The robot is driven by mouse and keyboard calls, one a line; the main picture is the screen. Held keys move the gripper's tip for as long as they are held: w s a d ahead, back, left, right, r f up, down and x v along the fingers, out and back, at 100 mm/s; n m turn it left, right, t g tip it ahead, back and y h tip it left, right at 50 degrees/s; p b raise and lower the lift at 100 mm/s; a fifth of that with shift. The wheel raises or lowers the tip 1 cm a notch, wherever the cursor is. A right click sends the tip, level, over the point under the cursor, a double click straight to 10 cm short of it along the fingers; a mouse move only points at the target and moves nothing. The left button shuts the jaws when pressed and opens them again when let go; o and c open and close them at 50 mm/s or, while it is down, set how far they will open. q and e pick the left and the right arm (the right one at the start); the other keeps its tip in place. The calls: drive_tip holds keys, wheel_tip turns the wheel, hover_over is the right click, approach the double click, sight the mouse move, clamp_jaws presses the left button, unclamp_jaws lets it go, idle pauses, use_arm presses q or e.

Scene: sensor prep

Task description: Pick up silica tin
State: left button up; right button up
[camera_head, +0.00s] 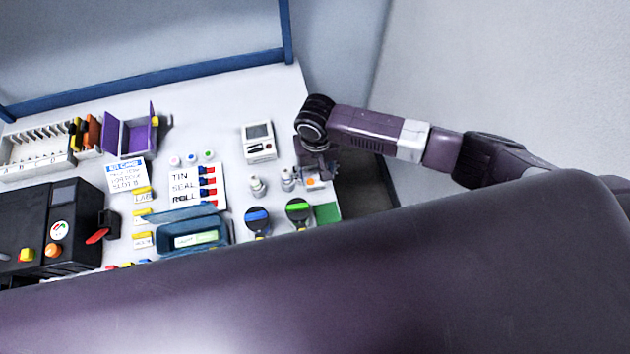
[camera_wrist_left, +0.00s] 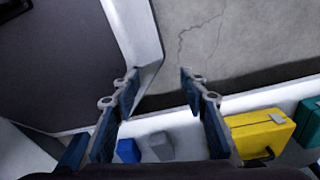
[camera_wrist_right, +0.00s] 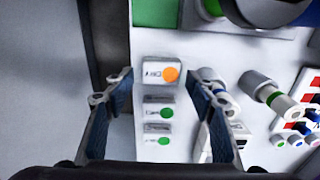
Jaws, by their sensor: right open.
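No thing in view is plainly labelled as the silica tin. Small white boxes stand in a row in the right wrist view: one with an orange dot (camera_wrist_right: 160,73) and short dark lettering, and two with green dots, one (camera_wrist_right: 158,110) nearer the middle and one (camera_wrist_right: 157,138) lower. The orange-dot box also shows in the head view (camera_head: 311,183), beside my right gripper (camera_head: 317,168). My right gripper, also in its wrist view (camera_wrist_right: 160,82), is open and empty, its fingers either side of the row. My left gripper (camera_wrist_left: 160,82) is open and empty.
Two small bottles (camera_head: 258,187) (camera_head: 288,179) stand left of my right gripper. A white device (camera_head: 258,142), blue tray (camera_head: 168,244) and green mat (camera_head: 327,213) are on the table. A yellow case (camera_wrist_left: 262,135) shows in the left wrist view.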

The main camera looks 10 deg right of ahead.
sight(315, 181)
wheel_tip(315, 181, down, 3)
drive_tip(key=shift+w+a+r, duration=0.1)
drive_tip(key=shift+w+r, duration=0.05)
drive_tip(key=shift+f, duration=0.2)
drive_tip(key=shift+c, duration=0.7)
drive_tip(key=c, duration=0.7)
use_arm(q)
drive_tip(key=shift+w, duration=0.6)
drive_tip(key=shift+s, duration=0.15)
use_arm(e)
drive_tip(key=shift+r, duration=0.1)
